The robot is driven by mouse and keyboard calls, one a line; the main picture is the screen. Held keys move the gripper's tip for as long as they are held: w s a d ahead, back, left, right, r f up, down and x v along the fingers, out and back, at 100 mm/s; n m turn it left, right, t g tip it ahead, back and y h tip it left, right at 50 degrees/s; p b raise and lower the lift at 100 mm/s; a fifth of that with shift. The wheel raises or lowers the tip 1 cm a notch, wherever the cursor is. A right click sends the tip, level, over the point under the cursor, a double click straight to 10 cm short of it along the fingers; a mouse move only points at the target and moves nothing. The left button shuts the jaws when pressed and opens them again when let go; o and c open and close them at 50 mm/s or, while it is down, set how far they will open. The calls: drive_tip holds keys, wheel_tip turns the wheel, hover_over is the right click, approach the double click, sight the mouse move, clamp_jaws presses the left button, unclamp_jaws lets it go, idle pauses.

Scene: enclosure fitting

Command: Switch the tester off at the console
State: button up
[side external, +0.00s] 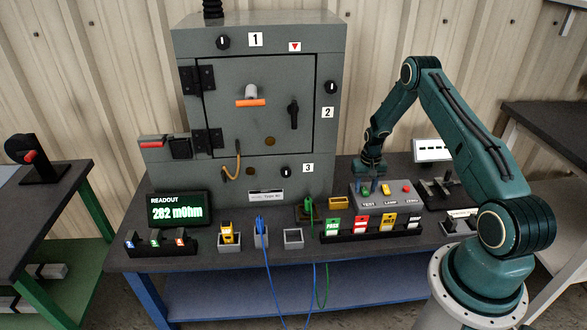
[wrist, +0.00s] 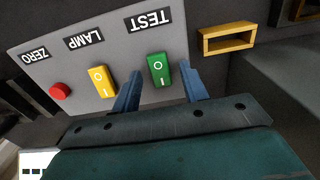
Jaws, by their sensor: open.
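The grey console (side external: 358,203) stands on the bench and carries a green TEST rocker switch, a yellow LAMP rocker (side external: 385,189) and a red ZERO button (side external: 406,187). In the wrist view the lettering is upside down; the green TEST switch (wrist: 160,71) bears O and I marks. I cannot tell which end is pressed. My gripper (wrist: 157,73) is open, its blue fingers either side of the TEST switch, with no clear contact. From the side, my gripper (side external: 369,183) is low over the console's left part. The tester's readout (side external: 178,210) is lit and shows 262 mOhm.
The yellow LAMP rocker (wrist: 101,80) and red button (wrist: 60,91) lie left of my fingers. A yellow open holder (wrist: 227,38) is at the right. A grey enclosure (side external: 255,100) stands behind, and a rack of coloured tags (side external: 370,231) sits in front of the console.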

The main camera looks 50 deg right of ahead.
drive_tip(key=shift+f, duration=0.1)
clamp_jaws()
drive_tip(key=shift+s+a+t+h, duration=0.2)
drive_tip(key=shift+a+t+h, duration=0.05)
drive_tip(key=shift+t+h, duration=0.55)
idle(0.4)
unclamp_jaws()
wheel_tip(320, 180, up, 13)
drive_tip(key=s+a, duration=0.2)
drive_tip(key=shift+r, duration=0.2)
idle(0.8)
